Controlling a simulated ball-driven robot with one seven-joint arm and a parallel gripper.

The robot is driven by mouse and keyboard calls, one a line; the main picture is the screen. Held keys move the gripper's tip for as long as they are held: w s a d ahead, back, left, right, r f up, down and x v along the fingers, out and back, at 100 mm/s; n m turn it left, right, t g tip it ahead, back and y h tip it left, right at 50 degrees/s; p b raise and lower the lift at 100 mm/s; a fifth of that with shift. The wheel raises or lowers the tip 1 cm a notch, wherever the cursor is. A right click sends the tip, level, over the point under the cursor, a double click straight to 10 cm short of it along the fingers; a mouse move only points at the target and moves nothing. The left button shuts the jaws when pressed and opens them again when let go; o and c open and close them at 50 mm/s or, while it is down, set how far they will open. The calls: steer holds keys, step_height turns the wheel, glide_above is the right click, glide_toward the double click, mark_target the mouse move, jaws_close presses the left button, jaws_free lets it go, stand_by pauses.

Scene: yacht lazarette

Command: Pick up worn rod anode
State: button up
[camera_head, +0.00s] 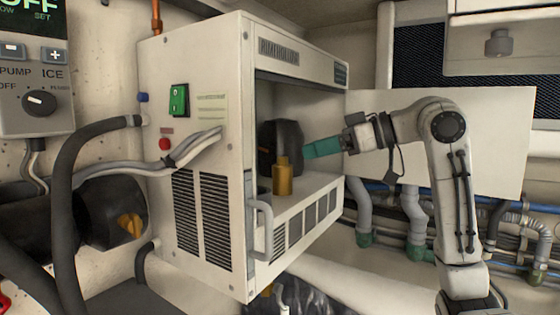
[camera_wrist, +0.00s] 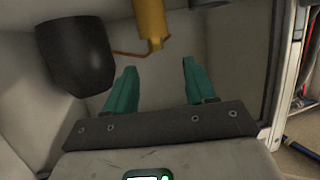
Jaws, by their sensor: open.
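A brass-yellow cylinder (camera_head: 283,180) with a narrower top stands on the floor inside the open white cabinet (camera_head: 208,70). It also shows at the top of the wrist view (camera_wrist: 149,18). I cannot tell for certain whether it is the worn rod anode; no other clear rod shows. My gripper (camera_head: 308,150) reaches into the cabinet from the right. Its teal fingers (camera_wrist: 160,66) are apart with nothing between them. In the wrist view the cylinder lies beyond the fingertips, not touching them. A thin copper-coloured line (camera_wrist: 130,54) runs beside its lower end.
A black rounded vessel (camera_head: 281,138) sits in the cabinet behind the cylinder, left of my fingers in the wrist view (camera_wrist: 78,58). The cabinet's open door (camera_head: 450,130) stands behind my arm. A grey handle (camera_head: 264,230) juts from the front edge. Pipes (camera_head: 415,225) run below right.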

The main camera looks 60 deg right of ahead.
mark_target(285, 157)
steer(key=shift+d+p+x, duration=0.15)
steer(key=shift+p+x, duration=0.35)
steer(key=shift+x, duration=1.1)
steer(key=shift+d+p+x, duration=0.1)
steer(key=shift+p+x, duration=0.4)
steer(key=shift+x, duration=1.1)
steer(key=shift+c, duration=0.5)
jaws_close()
